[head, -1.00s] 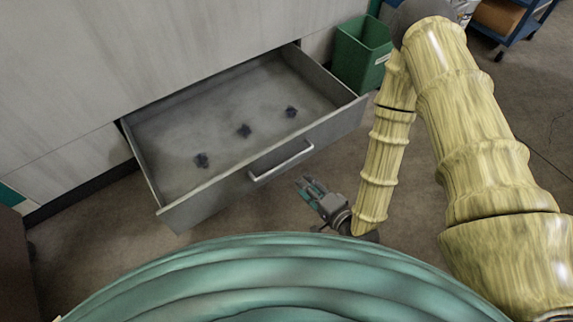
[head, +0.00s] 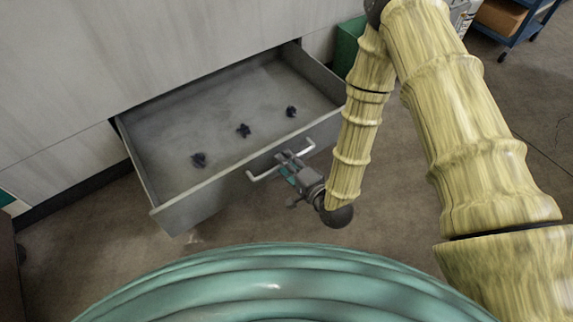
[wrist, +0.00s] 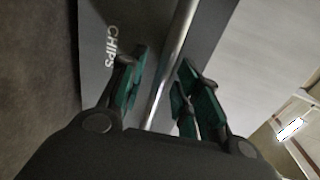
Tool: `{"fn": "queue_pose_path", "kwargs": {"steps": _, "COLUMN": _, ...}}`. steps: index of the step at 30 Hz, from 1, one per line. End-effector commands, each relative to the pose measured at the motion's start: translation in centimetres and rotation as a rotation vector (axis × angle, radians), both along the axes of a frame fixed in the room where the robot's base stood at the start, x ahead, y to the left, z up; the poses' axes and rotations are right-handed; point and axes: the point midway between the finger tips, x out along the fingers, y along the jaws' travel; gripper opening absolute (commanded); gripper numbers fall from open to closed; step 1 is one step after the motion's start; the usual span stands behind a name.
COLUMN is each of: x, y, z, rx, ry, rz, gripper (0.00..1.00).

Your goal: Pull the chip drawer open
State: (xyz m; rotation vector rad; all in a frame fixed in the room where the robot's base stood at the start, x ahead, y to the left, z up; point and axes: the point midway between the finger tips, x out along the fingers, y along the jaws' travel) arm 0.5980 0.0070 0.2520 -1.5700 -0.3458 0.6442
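The grey chip drawer (head: 205,203) stands well out of the pale cabinet in the head view, with its inside showing. Its front panel carries the word CHIPS in the wrist view (wrist: 95,60). A silver bar handle (head: 262,177) runs along the front; it also crosses between my fingers in the wrist view (wrist: 182,25). My gripper (head: 292,158) is at the handle in the head view. In the wrist view my gripper (wrist: 162,70) is open, with green-padded fingers on either side of the bar and gaps showing beside it.
Several small dark lumps, such as one (head: 243,130), lie spread on the drawer floor. A green bin (head: 347,45) stands right of the drawer, partly behind my arm. A blue cart (head: 515,35) is at the top right. Floor in front of the drawer is bare.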

Motion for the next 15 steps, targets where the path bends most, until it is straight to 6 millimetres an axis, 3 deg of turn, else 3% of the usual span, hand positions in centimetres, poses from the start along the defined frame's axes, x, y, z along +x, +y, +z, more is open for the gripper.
{"fn": "queue_pose_path", "kwargs": {"steps": 11, "x": 0.32, "y": 0.21, "z": -0.08, "rx": -0.001, "ry": 0.001, "rz": -0.001, "gripper": 0.33}}
{"fn": "queue_pose_path", "kwargs": {"steps": 15, "x": 0.31, "y": 0.2, "z": -0.07, "rx": -0.001, "ry": 0.001, "rz": -0.001, "gripper": 0.08}}
